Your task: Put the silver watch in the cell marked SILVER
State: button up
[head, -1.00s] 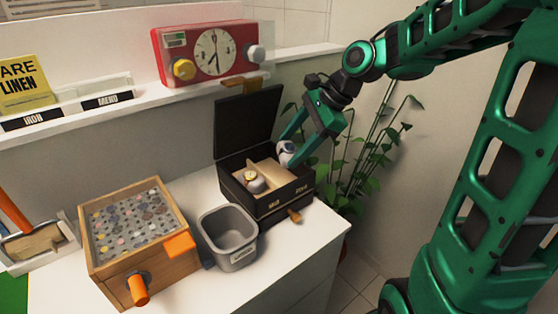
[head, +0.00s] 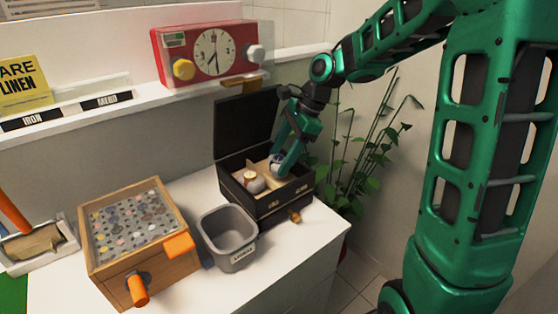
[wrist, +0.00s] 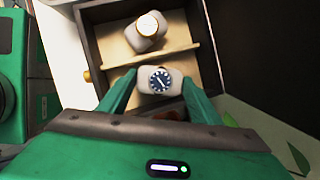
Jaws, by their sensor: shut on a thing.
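The silver watch (wrist: 160,80) has a dark blue dial and sits on a pale grey cushion. My gripper (wrist: 157,92) is shut on this cushion, one finger on each side. In the head view my gripper (head: 279,166) is low over the right cell of the open black box (head: 252,201). The watch (head: 276,160) is partly hidden by the fingers there. A gold watch on a pale cushion (head: 255,184) lies in the left cell, across a light wooden divider (wrist: 160,54). The box front carries small labels, too small to read. I cannot tell whether the held cushion touches the cell floor.
The box's black lid (head: 245,125) stands open behind it. A grey bin (head: 230,238) and a wooden case of buttons (head: 135,235) stand to the left. A red clock (head: 212,52) sits on the shelf above. A plant (head: 365,160) is right of the counter.

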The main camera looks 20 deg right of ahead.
jog(key=shift+w+a+g, duration=0.15)
jog(key=shift+w+g, duration=0.2)
jog(key=shift+g, duration=0.05)
jog(key=shift+s+f, duration=0.1)
jog(key=shift+f, duration=0.65)
jog(key=shift+f, duration=0.15)
jog(key=o, duration=0.9)
jog(key=v, duration=1.2)
jog(key=s+d+f+n+h, duration=0.1)
jog(key=s+d+f+n, duration=0.2)
jog(key=s, duration=0.7)
jog(key=s+d+f+n+h, duration=0.2)
jog(key=s+d+n, duration=0.3)
jog(key=s, duration=0.5)
jog(key=s+d+f+n+h, duration=0.1)
jog(key=s+d+f+n, duration=0.3)
jog(key=s, duration=0.7)
jog(key=shift+d+f+g+h, duration=0.3)
